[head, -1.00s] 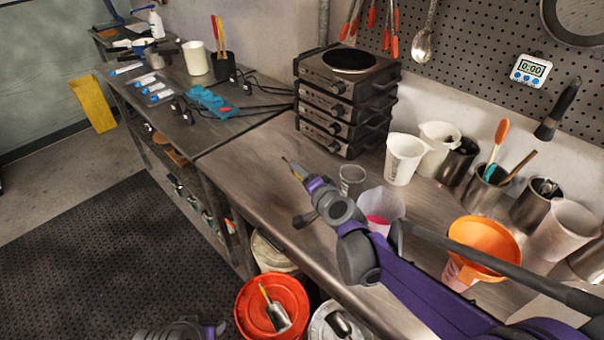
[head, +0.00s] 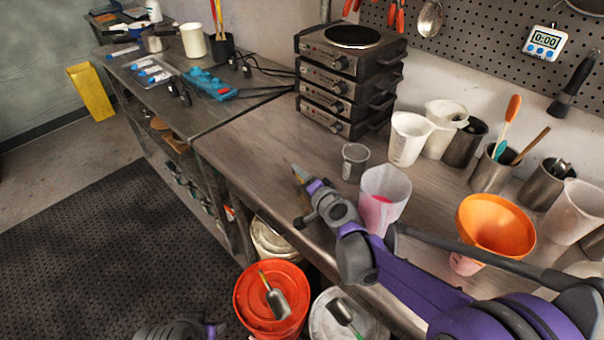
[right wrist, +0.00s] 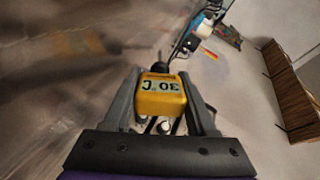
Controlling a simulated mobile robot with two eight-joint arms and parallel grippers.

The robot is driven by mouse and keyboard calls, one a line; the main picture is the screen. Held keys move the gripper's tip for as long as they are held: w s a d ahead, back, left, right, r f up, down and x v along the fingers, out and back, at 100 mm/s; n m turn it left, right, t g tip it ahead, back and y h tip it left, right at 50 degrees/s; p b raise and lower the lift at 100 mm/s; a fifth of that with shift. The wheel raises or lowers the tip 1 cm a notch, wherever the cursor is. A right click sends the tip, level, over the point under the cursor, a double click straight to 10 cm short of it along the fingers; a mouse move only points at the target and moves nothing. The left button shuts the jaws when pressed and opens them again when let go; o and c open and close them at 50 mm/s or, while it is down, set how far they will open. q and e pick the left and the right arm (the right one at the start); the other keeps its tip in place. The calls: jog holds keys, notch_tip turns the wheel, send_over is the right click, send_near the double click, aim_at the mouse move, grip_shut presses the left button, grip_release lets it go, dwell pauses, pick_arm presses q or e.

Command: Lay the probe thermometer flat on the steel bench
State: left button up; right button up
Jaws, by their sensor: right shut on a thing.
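The probe thermometer (right wrist: 160,98) has a yellow body with a display reading 30 °C, seen upside down in the right wrist view. My right gripper (right wrist: 162,85) is shut on its body, one finger on each side. A dark collar shows beyond the body; the probe past it is hard to make out. In the head view my right gripper (head: 300,174) is over the front part of the steel bench (head: 262,145), left of a small clear cup. The thermometer is barely distinguishable there, and I cannot tell its height above the bench.
The clear cup (head: 354,162) and a beaker with pink liquid (head: 384,195) stand close right of the gripper. Stacked hot plates (head: 345,85) stand behind. An orange funnel (head: 495,228) is further right. Buckets, including an orange one (head: 252,305), stand below the front edge. Bench left of the cup is clear.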

jog(key=shift+f, duration=0.15)
jog(key=o, duration=1.5)
jog(key=shift+c, duration=0.2)
jog(key=shift+s, duration=0.15)
jog(key=v, duration=1)
jog(key=shift+s+d+r+p, duration=0.15)
jog(key=shift+s+r+p, duration=0.05)
jog(key=shift+p, duration=0.2)
